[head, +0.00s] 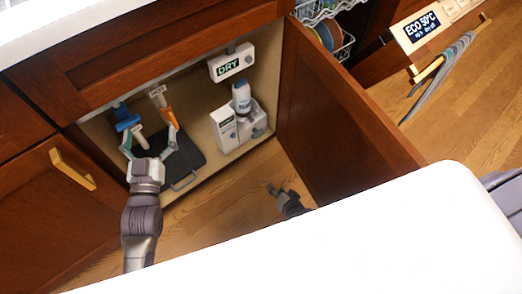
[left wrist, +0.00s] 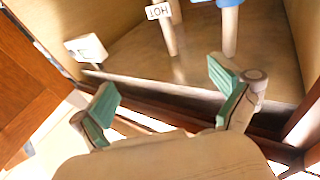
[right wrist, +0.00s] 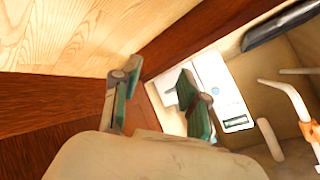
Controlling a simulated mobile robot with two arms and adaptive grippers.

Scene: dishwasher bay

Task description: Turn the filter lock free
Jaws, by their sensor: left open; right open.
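I cannot make out anything that is clearly the filter lock in these views. My left gripper (head: 150,142) is open and empty at the front of the open cabinet. In the head view, a small white T-shaped handle (head: 139,133) shows between its fingers; depth and contact are unclear. My right gripper (head: 275,189) is open, low over the floor in front of the cabinet, partly hidden by the white worktop. In the right wrist view, its fingers (right wrist: 158,92) hold nothing.
A white box with a bottle (head: 238,125) stands in the cabinet under a DRY sign (head: 230,65). A dark panel with a handle (head: 183,160) lies left of it. The open brown door (head: 335,115) bounds the right side. Dish racks (head: 335,40) stand at upper right.

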